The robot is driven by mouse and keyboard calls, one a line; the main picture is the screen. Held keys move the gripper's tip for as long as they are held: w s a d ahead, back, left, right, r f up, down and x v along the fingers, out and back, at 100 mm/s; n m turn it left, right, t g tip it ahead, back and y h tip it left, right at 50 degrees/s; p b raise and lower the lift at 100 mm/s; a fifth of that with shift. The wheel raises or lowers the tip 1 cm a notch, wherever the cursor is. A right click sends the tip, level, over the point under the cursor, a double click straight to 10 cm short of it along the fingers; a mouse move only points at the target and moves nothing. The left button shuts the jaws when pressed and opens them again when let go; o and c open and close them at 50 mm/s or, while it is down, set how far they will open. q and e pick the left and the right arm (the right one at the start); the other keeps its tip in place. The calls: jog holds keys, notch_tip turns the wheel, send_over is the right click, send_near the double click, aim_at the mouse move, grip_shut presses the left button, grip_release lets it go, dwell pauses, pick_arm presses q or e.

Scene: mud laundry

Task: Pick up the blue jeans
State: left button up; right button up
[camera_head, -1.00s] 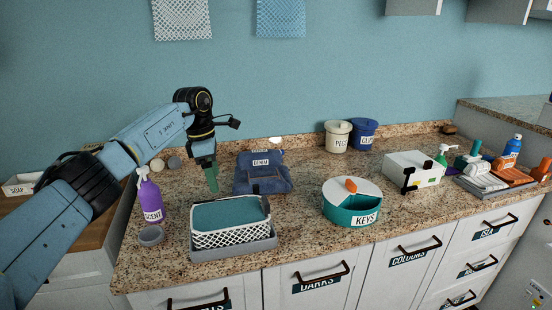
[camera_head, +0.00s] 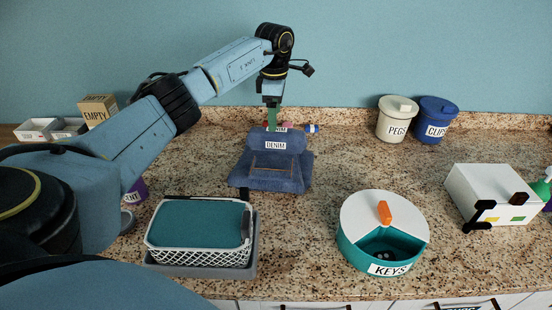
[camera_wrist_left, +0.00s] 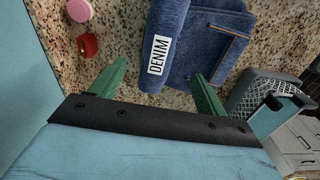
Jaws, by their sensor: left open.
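The blue jeans (camera_head: 290,177) lie folded on the speckled counter, with a rolled upper part bearing a white DENIM label. They also show in the left wrist view (camera_wrist_left: 215,42), at the top centre. My left gripper (camera_head: 272,119) points down at the back edge of the jeans in the head view. In the left wrist view its two green fingers (camera_wrist_left: 161,69) are spread apart, with nothing held between them. The rolled part of the jeans lies just beyond the fingers. I cannot tell whether the fingertips touch the cloth. My right gripper is not in view.
A white basket with a teal top (camera_head: 200,222) stands front left of the jeans. A round KEYS box (camera_head: 366,262) stands front right, and a white box (camera_head: 490,185) further right. PEGS (camera_head: 396,122) and CLIPS (camera_head: 433,122) pots stand behind. Counter right of the jeans is clear.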

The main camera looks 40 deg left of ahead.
aim_at(277, 133)
pick_arm(q)
jog(key=shift+f, duration=0.7)
jog(key=shift+w+d+f, duration=0.1)
jog(key=shift+f, duration=0.6)
jog(key=f, duration=0.4)
jog(key=shift+w+f, duration=0.15)
jog(key=shift+w, duration=0.05)
jog(key=shift+c, duration=0.5)
grip_shut()
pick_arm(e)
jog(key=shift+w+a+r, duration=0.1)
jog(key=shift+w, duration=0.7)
